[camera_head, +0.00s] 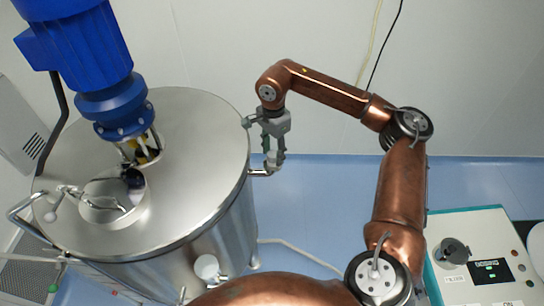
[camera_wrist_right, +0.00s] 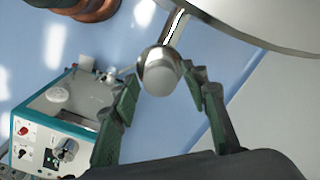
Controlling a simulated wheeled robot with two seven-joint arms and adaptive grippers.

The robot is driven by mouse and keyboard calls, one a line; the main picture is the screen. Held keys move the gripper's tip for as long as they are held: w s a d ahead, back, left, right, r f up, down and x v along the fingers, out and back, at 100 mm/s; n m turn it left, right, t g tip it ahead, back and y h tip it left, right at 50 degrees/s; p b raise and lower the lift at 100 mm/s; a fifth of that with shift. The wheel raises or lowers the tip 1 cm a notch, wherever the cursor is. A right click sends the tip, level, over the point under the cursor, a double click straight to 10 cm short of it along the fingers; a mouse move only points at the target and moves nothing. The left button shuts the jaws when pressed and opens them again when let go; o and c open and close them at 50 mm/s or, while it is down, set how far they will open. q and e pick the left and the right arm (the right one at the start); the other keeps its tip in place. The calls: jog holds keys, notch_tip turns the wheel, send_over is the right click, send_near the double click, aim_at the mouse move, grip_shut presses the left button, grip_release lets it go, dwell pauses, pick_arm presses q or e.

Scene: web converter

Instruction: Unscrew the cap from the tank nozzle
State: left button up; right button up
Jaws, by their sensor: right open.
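The steel tank (camera_head: 185,215) stands at the left in the head view. A short bent steel nozzle (camera_head: 258,173) sticks out from its right side. A pale grey cap (camera_wrist_right: 160,77) sits on the nozzle end in the right wrist view. My right gripper (camera_head: 273,160) is over the nozzle end, pointing down. In the wrist view its two green-padded fingers stand open on either side of the cap. A gap shows on the left of the cap, and the right finger is closer to it. Whether that finger touches cannot be told. My left gripper is not in view.
A blue motor (camera_head: 75,45) stands on the tank lid beside an open hatch (camera_head: 113,196). A second pale round cap (camera_head: 207,267) is at the tank's front. A control box (camera_head: 485,255) with a green display is at the lower right. The blue floor between is mostly clear.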

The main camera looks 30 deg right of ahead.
jog(key=m, duration=0.4)
dwell(0.3)
jog(key=m, duration=0.4)
jog(key=shift+c, duration=0.5)
